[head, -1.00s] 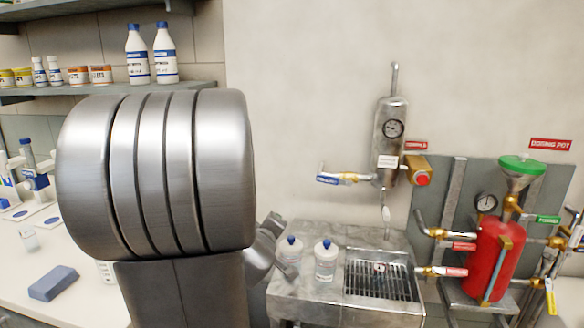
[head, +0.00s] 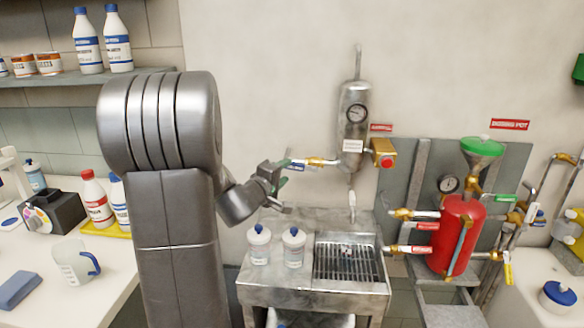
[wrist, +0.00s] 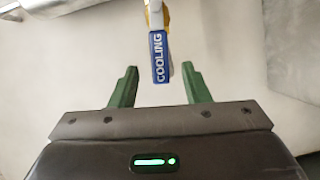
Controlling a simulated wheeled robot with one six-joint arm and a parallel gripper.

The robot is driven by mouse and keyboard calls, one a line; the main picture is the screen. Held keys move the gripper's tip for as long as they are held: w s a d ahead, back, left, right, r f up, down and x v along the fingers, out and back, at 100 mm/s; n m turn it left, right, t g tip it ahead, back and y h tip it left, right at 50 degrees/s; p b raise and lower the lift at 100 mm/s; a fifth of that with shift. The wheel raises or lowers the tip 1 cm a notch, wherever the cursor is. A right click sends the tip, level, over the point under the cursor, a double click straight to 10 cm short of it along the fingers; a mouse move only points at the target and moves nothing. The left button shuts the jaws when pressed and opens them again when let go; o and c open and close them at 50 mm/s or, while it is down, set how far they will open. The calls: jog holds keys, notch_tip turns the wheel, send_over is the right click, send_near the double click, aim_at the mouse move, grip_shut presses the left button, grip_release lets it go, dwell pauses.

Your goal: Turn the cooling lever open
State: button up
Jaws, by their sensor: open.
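The cooling lever (wrist: 159,57) has a blue handle lettered "COOLING" in the wrist view. It points toward my gripper (wrist: 158,88), in line with the gap between its two green fingers. The fingers are open, and the handle's tip is just beyond or level with the fingertips, not gripped. In the head view my gripper (head: 283,180) is at the left end of the lever's brass valve (head: 318,161), which joins the steel sample cylinder (head: 353,125) on the wall. The blue handle is partly hidden by my gripper there.
A steel sink stand (head: 310,292) below holds two white bottles with blue caps (head: 293,247). A red dosing pot (head: 459,236) with a green funnel and several valves stands to the right. A counter (head: 105,270) with bottles and a jug is left.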

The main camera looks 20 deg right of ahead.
aim_at(291, 167)
jog(key=x, duration=0.5)
jog(key=shift+w+d, duration=0.2)
grip_shut()
